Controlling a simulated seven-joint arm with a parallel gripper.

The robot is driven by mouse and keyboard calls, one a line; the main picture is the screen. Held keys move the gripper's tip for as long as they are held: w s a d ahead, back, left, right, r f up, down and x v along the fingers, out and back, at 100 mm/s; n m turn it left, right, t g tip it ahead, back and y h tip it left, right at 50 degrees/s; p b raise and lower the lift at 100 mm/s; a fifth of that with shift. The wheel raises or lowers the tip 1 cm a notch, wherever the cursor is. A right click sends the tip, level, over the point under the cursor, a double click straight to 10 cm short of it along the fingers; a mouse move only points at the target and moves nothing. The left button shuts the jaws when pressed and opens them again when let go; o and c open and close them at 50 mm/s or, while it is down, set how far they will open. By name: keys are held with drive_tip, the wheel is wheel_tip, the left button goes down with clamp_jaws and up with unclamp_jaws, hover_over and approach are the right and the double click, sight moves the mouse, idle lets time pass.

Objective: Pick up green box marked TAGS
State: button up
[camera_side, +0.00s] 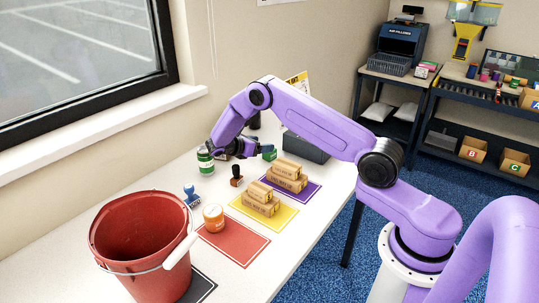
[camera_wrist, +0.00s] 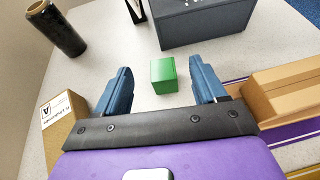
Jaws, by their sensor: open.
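In the wrist view a small plain green box (camera_wrist: 163,75) stands on the white table ahead of my gripper, between the lines of its two fingers. No marking can be read on the faces that show. My gripper (camera_wrist: 160,68) is open, with its blue fingers on either side and nothing held. In the side view my gripper (camera_side: 246,150) is low over the far part of the table. A small green shape (camera_side: 269,152) shows beside it there, partly covered.
A dark grey box (camera_wrist: 205,22) stands behind the green box. Brown cartons (camera_wrist: 290,88) are close on the right, and a labelled carton (camera_wrist: 62,122) is on the left. A dark cylinder (camera_wrist: 56,28) stands far left. A red bucket (camera_side: 143,240) is at the near end.

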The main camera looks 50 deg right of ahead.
sight(269, 154)
drive_tip(key=shift+f, duration=1.45)
drive_tip(key=x, duration=0.5)
drive_tip(key=shift+c, duration=0.3)
drive_tip(key=c, duration=1)
